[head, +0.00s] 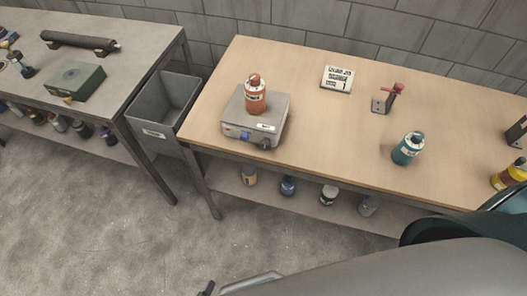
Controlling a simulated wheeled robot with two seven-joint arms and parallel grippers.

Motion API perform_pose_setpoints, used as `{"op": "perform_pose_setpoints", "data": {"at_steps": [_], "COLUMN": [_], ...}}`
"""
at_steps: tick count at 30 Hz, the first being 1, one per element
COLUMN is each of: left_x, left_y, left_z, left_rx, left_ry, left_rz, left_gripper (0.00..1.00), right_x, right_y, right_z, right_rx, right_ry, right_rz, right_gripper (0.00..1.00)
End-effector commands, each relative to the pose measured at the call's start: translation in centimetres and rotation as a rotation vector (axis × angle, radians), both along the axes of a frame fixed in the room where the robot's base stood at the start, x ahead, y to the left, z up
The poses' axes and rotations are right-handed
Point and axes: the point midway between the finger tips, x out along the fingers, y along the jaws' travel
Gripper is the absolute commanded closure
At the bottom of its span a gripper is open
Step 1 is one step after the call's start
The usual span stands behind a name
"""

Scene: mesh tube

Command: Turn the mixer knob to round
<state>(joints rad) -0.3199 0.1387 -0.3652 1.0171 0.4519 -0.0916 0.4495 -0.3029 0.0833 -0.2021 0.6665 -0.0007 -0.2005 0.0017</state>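The mixer (236,118) is a grey box near the left end of the wooden workbench. A red bottle (255,98) with a red cap stands upright on its top. The mixer's front carries a small blue part (245,136), a dark round knob (265,143) at the right, and a white label (266,127). The markings around the knob are too small to read, so its setting cannot be told. Neither gripper can be made out. Large grey and dark teal parts of my own body fill the lower right.
The workbench (310,130) also holds a white printed card (338,78), a small stand with a red top (384,98), a teal bottle (408,149) and a yellow bottle (511,174). A grey bin (163,110) stands left of it. The floor (120,235) in front is clear.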

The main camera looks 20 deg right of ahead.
Motion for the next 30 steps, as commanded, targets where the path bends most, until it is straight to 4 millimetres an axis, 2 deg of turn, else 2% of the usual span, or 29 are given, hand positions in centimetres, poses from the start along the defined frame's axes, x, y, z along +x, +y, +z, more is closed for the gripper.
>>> {"op": "perform_pose_setpoints", "data": {"at_steps": [1, 3, 5, 6, 8, 9, 13, 15, 18, 21, 24, 27, 30], "left_x": [2.7, 5.8, 8.0, 9.2, 10.6, 11.4, 12.5, 12.4, 11.9, 11.3, 10.7, 10.4, 10.3], "left_y": [-2.2, -5.0, -7.5, -9.0, -11.2, -12.6, -16.4, -18.0, -19.5, -20.3, -20.7, -20.9, -21.0], "left_z": [2.4, 6.2, 9.8, 12.3, 16.1, 18.8, 27.6, 32.0, 37.4, 41.4, 43.9, 45.2, 45.6], "left_rx": [-0.118, -0.305, -0.477, -0.595, -0.779, -0.905, -1.312, -1.516, -1.757, -1.929, -2.033, -2.084, -2.098], "left_ry": [-0.046, -0.085, -0.1, -0.1, -0.084, -0.063, 0.069, 0.178, 0.351, 0.517, 0.638, 0.71, 0.731], "left_rz": [0.093, 0.23, 0.339, 0.409, 0.508, 0.57, 0.756, 0.844, 0.945, 1.022, 1.072, 1.099, 1.108], "left_gripper": [0.56, 0.56, 0.56, 0.56, 0.56, 0.56, 0.56, 0.56, 0.56, 0.56, 0.56, 0.56, 0.56], "right_x": [0.6, 1.4, 2.1, 2.5, 3.2, 3.7, 4.9, 5.5, 6.3, 6.9, 7.3, 7.3, 7.1], "right_y": [0.2, 0.6, 0.9, 1.2, 1.7, 2.0, 2.9, 3.2, 3.4, 3.6, 3.8, 3.8, 3.8], "right_z": [-0.2, -0.3, -0.3, -0.3, -0.3, -0.3, -0.3, -0.2, -0.1, 0.0, 0.2, 0.2, 0.2], "right_rx": [0.004, 0.01, 0.015, 0.019, 0.026, 0.032, 0.044, 0.049, 0.053, 0.058, 0.062, 0.063, 0.063], "right_ry": [-0.012, -0.031, -0.045, -0.056, -0.074, -0.085, -0.115, -0.129, -0.151, -0.168, -0.181, -0.183, -0.182], "right_rz": [0.0, 0.002, 0.004, 0.004, 0.005, 0.005, 0.005, 0.006, 0.006, 0.006, 0.007, 0.007, 0.007], "right_gripper": [0.34, 0.34, 0.34, 0.34, 0.34, 0.34, 0.34, 0.34, 0.34, 0.34, 0.34, 0.34, 0.34]}}
